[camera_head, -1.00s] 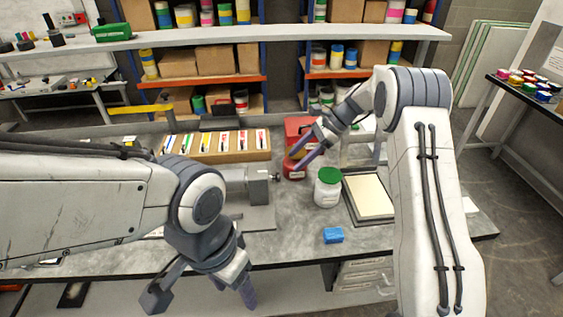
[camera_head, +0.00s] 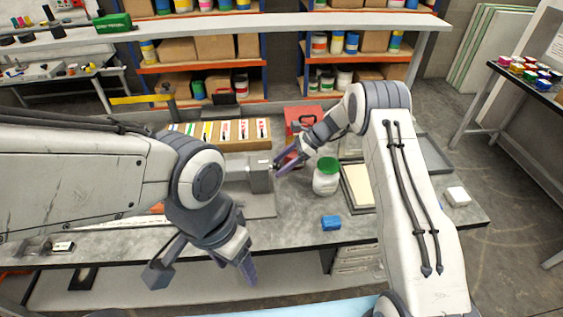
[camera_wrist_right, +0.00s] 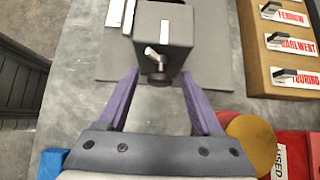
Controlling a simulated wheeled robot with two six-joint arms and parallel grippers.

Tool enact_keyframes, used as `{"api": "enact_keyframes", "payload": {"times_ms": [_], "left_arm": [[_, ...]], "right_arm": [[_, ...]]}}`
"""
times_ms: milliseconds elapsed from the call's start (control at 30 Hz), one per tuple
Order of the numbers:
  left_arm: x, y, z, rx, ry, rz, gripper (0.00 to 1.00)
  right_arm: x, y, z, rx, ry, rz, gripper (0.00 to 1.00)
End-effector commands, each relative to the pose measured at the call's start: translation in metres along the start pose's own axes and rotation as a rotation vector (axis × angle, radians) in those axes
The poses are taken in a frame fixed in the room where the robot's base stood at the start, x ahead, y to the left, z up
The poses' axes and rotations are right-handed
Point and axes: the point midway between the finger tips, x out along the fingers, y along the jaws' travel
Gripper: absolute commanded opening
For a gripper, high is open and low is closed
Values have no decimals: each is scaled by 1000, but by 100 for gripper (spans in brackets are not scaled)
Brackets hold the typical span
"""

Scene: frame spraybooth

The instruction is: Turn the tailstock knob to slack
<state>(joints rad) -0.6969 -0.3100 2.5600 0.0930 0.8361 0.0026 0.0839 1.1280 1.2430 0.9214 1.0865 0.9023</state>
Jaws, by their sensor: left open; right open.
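The tailstock is a grey block (camera_wrist_right: 163,28) on a flat grey base, seen close up in the right wrist view. My left gripper (camera_head: 204,274) is open and empty in front of the bench edge.
A white jar with a green lid (camera_head: 326,177) stands just right of the right gripper. A blue block (camera_head: 331,223) lies near the bench's front edge. A red box (camera_head: 301,116) and a wooden rack of labelled tools (camera_head: 240,146) are behind. Bare bench lies at front centre.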

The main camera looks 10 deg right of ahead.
Motion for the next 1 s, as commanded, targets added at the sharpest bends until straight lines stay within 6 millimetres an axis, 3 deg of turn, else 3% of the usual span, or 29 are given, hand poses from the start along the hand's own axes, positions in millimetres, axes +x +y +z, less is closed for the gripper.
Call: {"api": "enact_keyframes", "payload": {"times_ms": [167,200,367,733,1000], "left_arm": [[0,0,0,0,0,0,64],[0,0,0,0,0,0,64],[0,0,0,0,0,0,64],[11,-1,1,1,0,0,64],[46,-3,2,2,0,0,64]], "right_arm": [[0,0,0,-1,0,0,67],[0,0,0,-1,0,0,63],[0,0,0,-1,0,0,2],[1,1,-2,-32,1,-33,0],[4,3,-5,-140,1,-142,0]]}}
